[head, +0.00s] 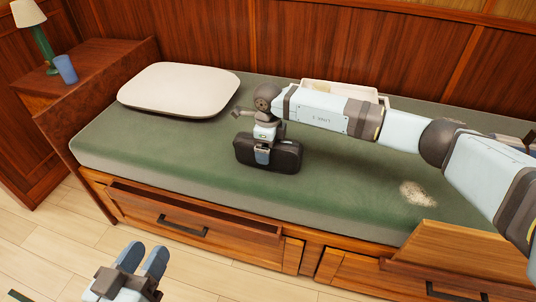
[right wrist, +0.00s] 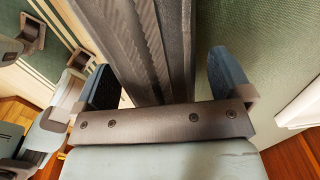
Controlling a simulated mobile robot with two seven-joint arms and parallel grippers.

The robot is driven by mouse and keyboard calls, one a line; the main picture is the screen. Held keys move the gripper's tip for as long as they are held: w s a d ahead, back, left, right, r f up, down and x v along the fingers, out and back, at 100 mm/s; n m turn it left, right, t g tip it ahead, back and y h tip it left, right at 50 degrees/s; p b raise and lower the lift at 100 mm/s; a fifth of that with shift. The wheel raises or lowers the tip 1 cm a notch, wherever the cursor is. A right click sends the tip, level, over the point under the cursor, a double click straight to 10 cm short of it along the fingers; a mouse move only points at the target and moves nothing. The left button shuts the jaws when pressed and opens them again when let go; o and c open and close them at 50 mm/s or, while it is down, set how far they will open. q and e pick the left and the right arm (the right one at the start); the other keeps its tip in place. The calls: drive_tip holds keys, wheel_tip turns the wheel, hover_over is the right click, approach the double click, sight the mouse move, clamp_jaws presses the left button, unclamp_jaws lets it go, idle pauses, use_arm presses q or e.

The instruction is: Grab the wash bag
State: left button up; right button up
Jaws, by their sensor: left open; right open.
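The wash bag (head: 289,157) is a dark, rounded bag standing on the green mattress of the bunk in the head view. My right arm reaches over the mattress from the right, and its gripper (head: 262,156) points down at the bag. In the right wrist view the bag (right wrist: 163,45) shows as a dark grey ribbed body between the two blue fingers, which stand apart on either side with a gap visible at the left. The right gripper is open around it. My left gripper (head: 143,256) is open and empty, low over the floor in front of the bunk.
A white pillow (head: 180,89) lies left of the bag. A pale tray (head: 318,85) is partly hidden behind my right arm. A beige fuzzy thing (head: 418,193) lies at the right. A lamp (head: 36,32) and blue cup (head: 66,69) stand on the side cabinet. A drawer (head: 190,212) sticks out below.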

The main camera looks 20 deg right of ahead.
drive_tip(key=shift+f, duration=0.2)
idle(0.5)
drive_tip(key=c, duration=1)
drive_tip(key=shift+c, duration=1.1)
drive_tip(key=shift+r, duration=0.15)
